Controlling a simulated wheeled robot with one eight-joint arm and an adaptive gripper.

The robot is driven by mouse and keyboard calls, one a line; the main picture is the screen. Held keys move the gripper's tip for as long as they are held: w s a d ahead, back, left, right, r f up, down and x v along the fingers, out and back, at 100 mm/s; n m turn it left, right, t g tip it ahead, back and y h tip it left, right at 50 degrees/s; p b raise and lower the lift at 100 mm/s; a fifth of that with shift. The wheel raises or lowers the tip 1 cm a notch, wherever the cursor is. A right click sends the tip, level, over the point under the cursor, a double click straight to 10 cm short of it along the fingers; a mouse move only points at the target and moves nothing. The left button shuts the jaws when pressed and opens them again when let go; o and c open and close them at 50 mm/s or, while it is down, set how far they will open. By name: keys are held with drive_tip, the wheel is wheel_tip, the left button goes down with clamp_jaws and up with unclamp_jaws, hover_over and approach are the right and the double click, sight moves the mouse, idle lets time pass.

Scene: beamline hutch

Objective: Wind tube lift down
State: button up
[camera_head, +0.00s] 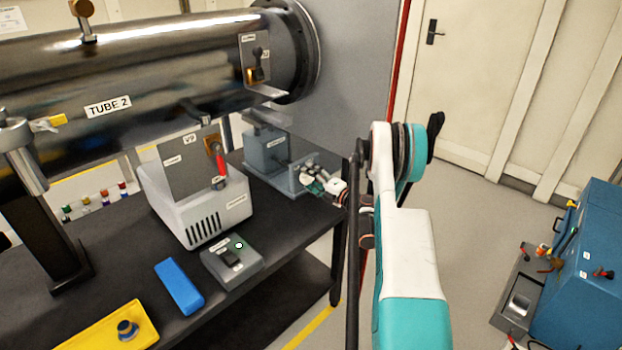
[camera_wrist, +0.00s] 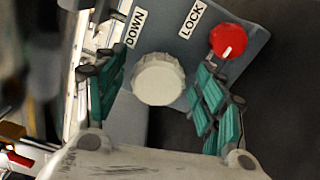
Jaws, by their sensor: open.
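The tube lift (camera_head: 267,150) is a grey unit on the black bench under the right end of TUBE 2 (camera_head: 160,75). The wrist view shows its grey panel (camera_wrist: 180,15) with the labels DOWN and LOCK. A white ribbed round knob (camera_wrist: 158,80) sits by DOWN, and a red knob with a white mark (camera_wrist: 228,40) sits by LOCK. My gripper (camera_head: 322,183) is at the lift's right end. In the wrist view its teal fingers (camera_wrist: 160,88) are open, one on each side of the white knob. Whether they touch it is unclear.
A grey pump (camera_head: 205,200), a small switch box (camera_head: 232,262), a blue block (camera_head: 179,286) and a yellow tray (camera_head: 100,335) occupy the bench (camera_head: 95,265). A blue cabinet (camera_head: 585,270) stands at the right. The floor (camera_head: 480,240) between is clear.

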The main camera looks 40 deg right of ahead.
drive_tip(key=s, duration=0.7)
drive_tip(key=s+d, duration=0.1)
drive_tip(key=s, duration=0.3)
drive_tip(key=shift+s, duration=0.2)
